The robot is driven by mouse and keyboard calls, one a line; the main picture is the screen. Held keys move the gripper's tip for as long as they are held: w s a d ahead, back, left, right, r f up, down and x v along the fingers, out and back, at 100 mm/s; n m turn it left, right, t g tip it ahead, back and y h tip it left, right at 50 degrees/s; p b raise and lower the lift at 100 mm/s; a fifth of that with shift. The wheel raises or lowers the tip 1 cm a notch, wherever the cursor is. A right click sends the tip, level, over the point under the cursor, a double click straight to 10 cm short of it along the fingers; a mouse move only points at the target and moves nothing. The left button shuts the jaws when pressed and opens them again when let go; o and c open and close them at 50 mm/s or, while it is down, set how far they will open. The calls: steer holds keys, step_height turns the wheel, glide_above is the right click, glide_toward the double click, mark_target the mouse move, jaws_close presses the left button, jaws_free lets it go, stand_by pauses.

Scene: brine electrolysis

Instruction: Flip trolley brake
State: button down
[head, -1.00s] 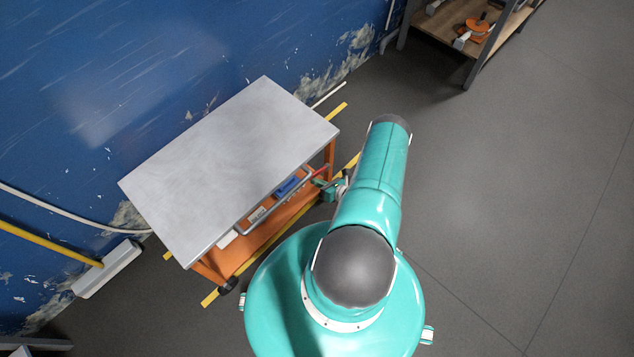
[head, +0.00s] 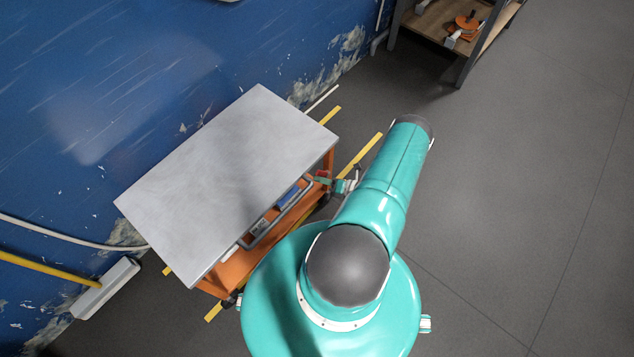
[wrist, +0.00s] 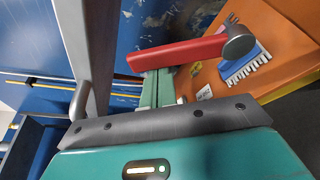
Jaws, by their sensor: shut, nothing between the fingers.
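The trolley has a bare grey top (head: 230,185) and an orange lower body (head: 240,266). A red lever on a round grey pivot, likely its brake, lies across the upper middle of the wrist view (wrist: 180,54). In the head view the lever shows as a small red patch (head: 322,175) at the trolley's right end. My gripper (head: 338,185) is beside that end, below the top's level. In the wrist view its teal fingers (wrist: 158,88) are shut and empty, just under the lever's free end. I cannot tell whether they touch it.
A grey rail (wrist: 85,60) runs close on the left of the wrist view. A blue-and-white brush (wrist: 245,64) lies on the orange shelf. The blue wall (head: 130,80) is behind the trolley. A shelf unit (head: 462,70) stands at the top right. The floor on the right is clear.

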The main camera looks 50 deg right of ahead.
mark_target(322, 172)
steer(key=shift+s+d+r, duration=0.2)
steer(key=shift+d+r, duration=0.4)
steer(key=shift+d, duration=0.05)
steer(key=shift+d+r, duration=0.35)
steer(key=shift+d, duration=0.45)
steer(key=shift+d+r, duration=0.25)
steer(key=shift+d, duration=0.75)
steer(key=shift+w+a, duration=0.1)
